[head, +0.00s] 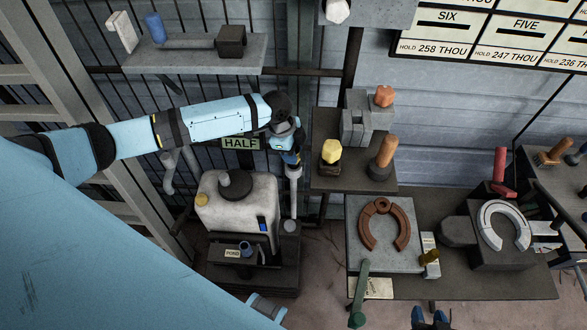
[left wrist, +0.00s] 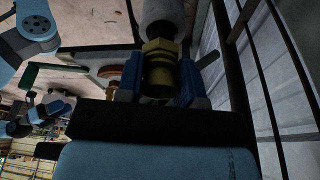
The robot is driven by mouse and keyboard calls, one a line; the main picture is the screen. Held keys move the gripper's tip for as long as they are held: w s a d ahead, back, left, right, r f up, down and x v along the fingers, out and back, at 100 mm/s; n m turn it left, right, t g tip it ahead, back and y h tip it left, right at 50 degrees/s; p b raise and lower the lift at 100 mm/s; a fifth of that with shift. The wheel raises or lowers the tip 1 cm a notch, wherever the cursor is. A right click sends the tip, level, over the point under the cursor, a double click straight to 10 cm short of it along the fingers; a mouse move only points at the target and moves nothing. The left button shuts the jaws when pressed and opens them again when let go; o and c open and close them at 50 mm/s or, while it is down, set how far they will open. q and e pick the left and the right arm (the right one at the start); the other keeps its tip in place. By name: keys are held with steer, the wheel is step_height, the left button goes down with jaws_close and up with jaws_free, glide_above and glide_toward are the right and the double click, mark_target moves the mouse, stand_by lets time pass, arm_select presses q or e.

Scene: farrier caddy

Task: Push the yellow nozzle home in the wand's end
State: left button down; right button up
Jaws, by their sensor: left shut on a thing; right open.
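My left gripper (head: 291,158) is at the top of the pale upright wand (head: 293,190), beside the tank. In the left wrist view its blue fingers (left wrist: 158,82) are shut on the yellow nozzle (left wrist: 159,68), one finger on each side. The nozzle looks dull brass there, with a wider collar towards the wand's grey round end (left wrist: 162,16). The collar lines up with that end and appears to meet it; how deep it sits cannot be told. In the head view the gripper mostly hides the nozzle. My right gripper (head: 430,318) is open and empty at the bottom edge.
A white tank (head: 240,212) with a dark cap stands left of the wand. A dark shelf (head: 350,182) with a yellow-topped piece (head: 331,151) is close on the right. Wire mesh and a wall stand behind.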

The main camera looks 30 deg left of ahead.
arm_select(q)
steer(key=shift+f, duration=1.05)
stand_by(0.7)
steer(key=c, duration=0.7)
jaws_free()
steer(key=v, duration=0.7)
steer(key=shift+r, duration=0.25)
